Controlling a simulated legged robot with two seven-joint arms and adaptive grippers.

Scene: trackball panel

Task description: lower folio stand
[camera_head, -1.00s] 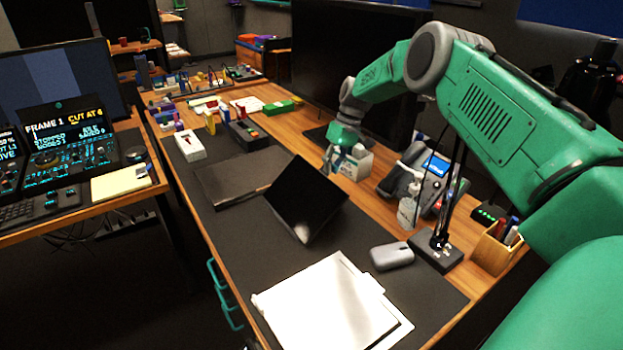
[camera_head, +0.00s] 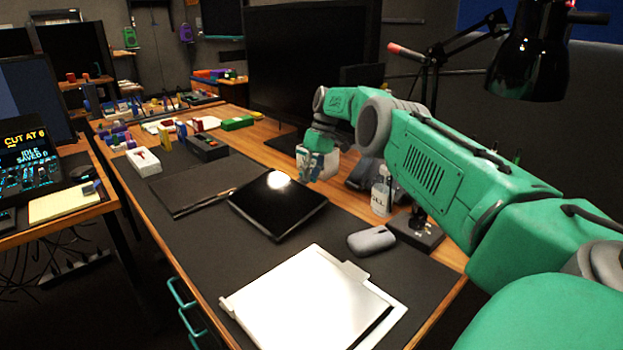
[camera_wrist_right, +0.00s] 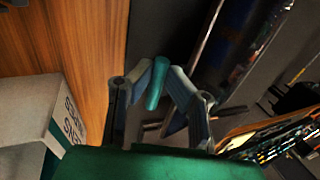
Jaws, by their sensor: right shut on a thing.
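The black folio stand (camera_head: 277,204) lies nearly flat on the dark desk mat, with a bright reflection near its far edge. My right gripper (camera_head: 303,172) is just beyond the folio's far right corner, beside a small white box (camera_head: 331,166). In the right wrist view, the fingers (camera_wrist_right: 158,82) close around a small teal piece (camera_wrist_right: 156,84); I cannot tell what it belongs to. A dark slab with a pale edge (camera_wrist_right: 213,40), which looks like the folio, lies just right of the fingers. My left gripper is not in view.
A flat dark pad (camera_head: 205,187) lies left of the folio. A white clipboard-like sheet (camera_head: 308,302) and a grey mouse (camera_head: 371,240) are nearer. A clear bottle (camera_head: 381,195) and a lamp base (camera_head: 416,231) stand on the right. A large monitor (camera_head: 305,65) stands behind.

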